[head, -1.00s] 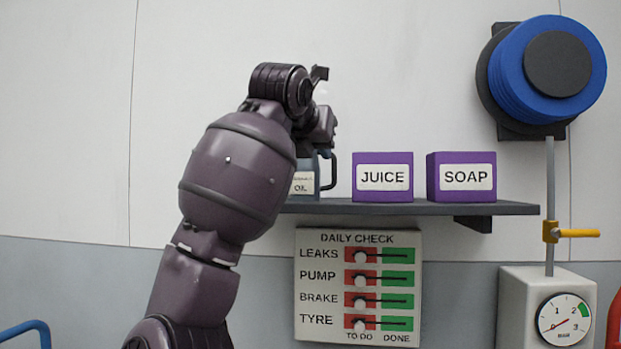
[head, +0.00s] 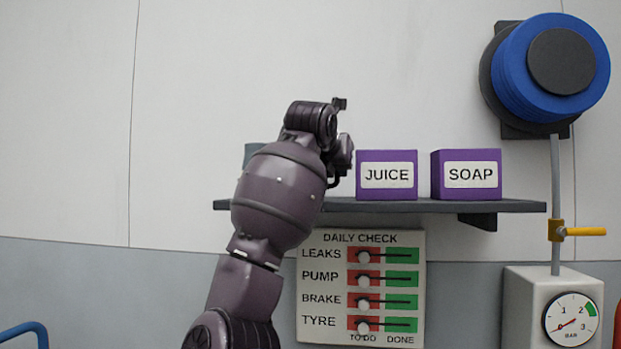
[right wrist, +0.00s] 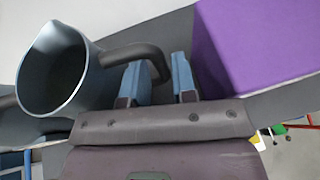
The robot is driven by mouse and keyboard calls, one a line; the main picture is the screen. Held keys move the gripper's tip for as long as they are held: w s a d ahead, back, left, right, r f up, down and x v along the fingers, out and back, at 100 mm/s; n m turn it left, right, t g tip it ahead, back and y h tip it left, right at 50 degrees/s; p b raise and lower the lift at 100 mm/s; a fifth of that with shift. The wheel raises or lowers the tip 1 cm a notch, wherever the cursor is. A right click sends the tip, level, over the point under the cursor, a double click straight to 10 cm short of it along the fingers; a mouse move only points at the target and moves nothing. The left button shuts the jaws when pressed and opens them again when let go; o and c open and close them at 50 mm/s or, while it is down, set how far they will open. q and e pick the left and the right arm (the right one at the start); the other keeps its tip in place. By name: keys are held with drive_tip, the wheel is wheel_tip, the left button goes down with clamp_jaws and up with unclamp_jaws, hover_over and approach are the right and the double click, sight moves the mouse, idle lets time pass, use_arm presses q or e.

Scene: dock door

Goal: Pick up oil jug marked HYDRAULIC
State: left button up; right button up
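In the right wrist view a blue-grey open-topped jug (right wrist: 55,70) stands at the left, its dark handle (right wrist: 150,58) reaching towards my right gripper (right wrist: 160,82). The blue fingers are apart, and the handle's outer bend appears between them; I cannot tell if they touch it. In the head view my right gripper (head: 340,160) is at the shelf, left of the JUICE box, and my arm hides nearly all of this jug. Its label is hidden now; the earlier head frame shows "OIL" with a smaller unreadable line above. My left gripper is out of view.
A purple JUICE box (head: 387,192) stands close right of my gripper, with a SOAP box (head: 466,192) beyond. A DAILY CHECK board (head: 412,256) hangs below.

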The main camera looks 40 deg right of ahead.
drive_tip(key=shift+s+r, duration=0.1)
drive_tip(key=shift+c, duration=0.6)
clamp_jaws()
drive_tip(key=shift+a+r, duration=0.1)
drive_tip(key=shift+r, duration=0.05)
drive_tip(key=shift+s+a+r, duration=0.1)
drive_tip(key=shift+r, duration=0.3)
drive_tip(key=shift+r+p, duration=0.8)
drive_tip(key=shift+r, duration=2.25)
drive_tip(key=s+a, duration=1.2)
drive_tip(key=a, duration=0.3)
drive_tip(key=shift+p, duration=0.35)
